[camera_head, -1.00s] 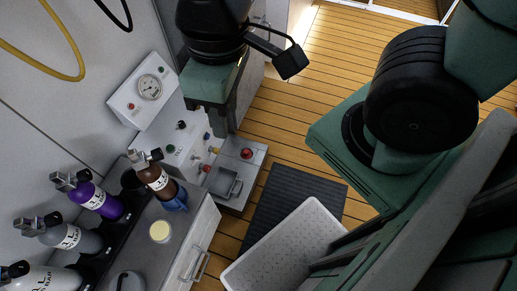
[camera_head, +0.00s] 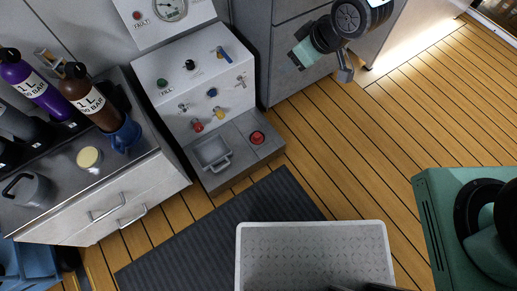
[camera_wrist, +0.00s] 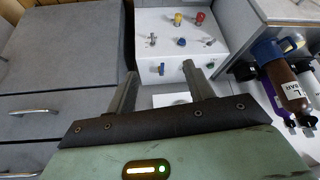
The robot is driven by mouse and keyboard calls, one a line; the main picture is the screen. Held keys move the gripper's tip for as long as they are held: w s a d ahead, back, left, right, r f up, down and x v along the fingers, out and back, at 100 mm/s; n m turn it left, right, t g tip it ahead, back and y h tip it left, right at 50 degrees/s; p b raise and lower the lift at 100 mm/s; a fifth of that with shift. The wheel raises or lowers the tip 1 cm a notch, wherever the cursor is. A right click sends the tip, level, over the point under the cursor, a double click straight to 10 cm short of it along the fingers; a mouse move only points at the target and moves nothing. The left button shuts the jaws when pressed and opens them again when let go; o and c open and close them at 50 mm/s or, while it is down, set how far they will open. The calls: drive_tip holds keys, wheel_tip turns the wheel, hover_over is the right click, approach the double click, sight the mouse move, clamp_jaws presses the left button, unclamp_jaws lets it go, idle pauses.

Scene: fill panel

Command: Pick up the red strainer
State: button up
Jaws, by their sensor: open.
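A small red round piece (camera_head: 257,138) sits in a dark ring on the grey ledge at the foot of the white fill panel (camera_head: 172,93). It may be the red strainer, but it is too small to tell for sure. My gripper (camera_head: 300,54) is in the air to the upper right of the panel, apart from the red piece. In the wrist view my gripper (camera_wrist: 160,76) is open, with nothing between its fingers. The panel's valve face shows beyond the fingers, with a red knob (camera_wrist: 200,18); the red piece cannot be made out there.
A white crate (camera_head: 315,226) is in front on the floor. Grey cabinets (camera_head: 290,60) stand behind.

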drive_tip(key=w+f+t+y+b, duration=0.1)
drive_tip(key=w+f+b, duration=0.15)
drive_tip(key=f, duration=0.55)
drive_tip(key=w+f+b, duration=0.1)
drive_tip(key=f+b, duration=0.2)
drive_tip(key=f, duration=0.4)
drive_tip(key=n+t+y+b, duration=0.2)
drive_tip(key=y+b, duration=0.4)
drive_tip(key=b, duration=1.1)
approach(258, 135)
drive_tip(key=b+x, duration=0.4)
drive_tip(key=b, duration=0.1)
drive_tip(key=shift+s+a+f+b, duration=0.15)
drive_tip(key=shift+a+f+b, duration=0.1)
drive_tip(key=shift+b, duration=0.1)
drive_tip(key=shift+w+a+f+b, duration=0.1)
drive_tip(key=shift+w+a+b, duration=0.25)
drive_tip(key=shift+a, duration=0.1)
drive_tip(key=b+x, duration=0.4)
drive_tip(key=shift+w+a+f, duration=0.1)
drive_tip(key=shift+w+f, duration=0.1)
drive_tip(key=shift+f, duration=0.1)
drive_tip(key=shift+w+a, duration=0.15)
drive_tip(key=shift+a, duration=0.05)
drive_tip(key=shift+r+t, duration=0.15)
drive_tip(key=shift+t, duration=0.15)
clamp_jaws()
